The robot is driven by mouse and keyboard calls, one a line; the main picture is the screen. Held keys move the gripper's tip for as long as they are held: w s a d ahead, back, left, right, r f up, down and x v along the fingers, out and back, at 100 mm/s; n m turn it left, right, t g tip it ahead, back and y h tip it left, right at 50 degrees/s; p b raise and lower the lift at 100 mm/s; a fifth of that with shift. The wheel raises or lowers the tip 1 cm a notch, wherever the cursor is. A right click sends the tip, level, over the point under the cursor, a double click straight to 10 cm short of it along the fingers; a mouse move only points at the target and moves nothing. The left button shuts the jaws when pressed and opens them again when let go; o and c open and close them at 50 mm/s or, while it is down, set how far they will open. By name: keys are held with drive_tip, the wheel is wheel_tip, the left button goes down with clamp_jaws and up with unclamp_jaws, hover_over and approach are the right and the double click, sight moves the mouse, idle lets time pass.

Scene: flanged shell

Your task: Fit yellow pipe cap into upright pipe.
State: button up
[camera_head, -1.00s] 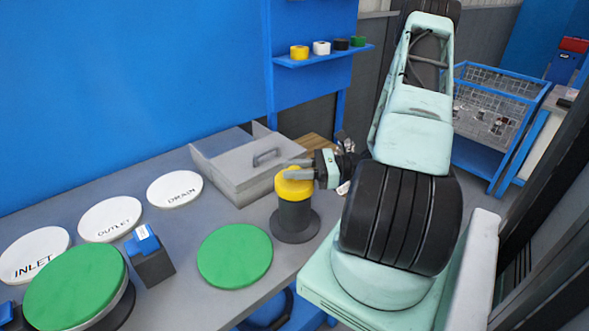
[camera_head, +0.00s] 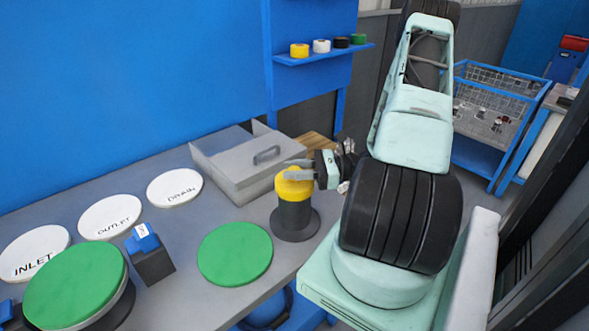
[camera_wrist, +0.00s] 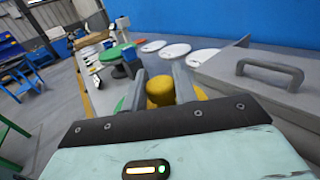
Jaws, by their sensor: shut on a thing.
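The yellow pipe cap (camera_head: 293,187) sits at the top of the dark upright pipe (camera_head: 294,219), which stands on a round flange on the grey bench. My gripper (camera_head: 299,172) is shut on the cap from the right side. In the wrist view the cap (camera_wrist: 161,91) shows between the two grey fingers (camera_wrist: 162,88). The cap looks level and in line with the pipe. I cannot tell how deep it sits, and the pipe is hidden in the wrist view.
A grey box with a handle (camera_head: 240,170) stands close behind the pipe. A green disc (camera_head: 235,254) lies to the left. White discs labelled INLET (camera_head: 34,253), OUTLET (camera_head: 110,218) and DRAIN (camera_head: 174,188) lie along the back. A dark block with a blue top (camera_head: 153,262) stands between.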

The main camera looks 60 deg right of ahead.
drive_tip(key=shift+f+b, duration=0.8)
drive_tip(key=shift+f, duration=0.6)
drive_tip(key=o, duration=1.1)
drive_tip(key=shift+c, duration=0.2)
drive_tip(key=shift+s+d, duration=0.2)
drive_tip(key=b+v, duration=0.3)
drive_tip(key=v, duration=1.4)
drive_tip(key=shift+b, duration=0.4)
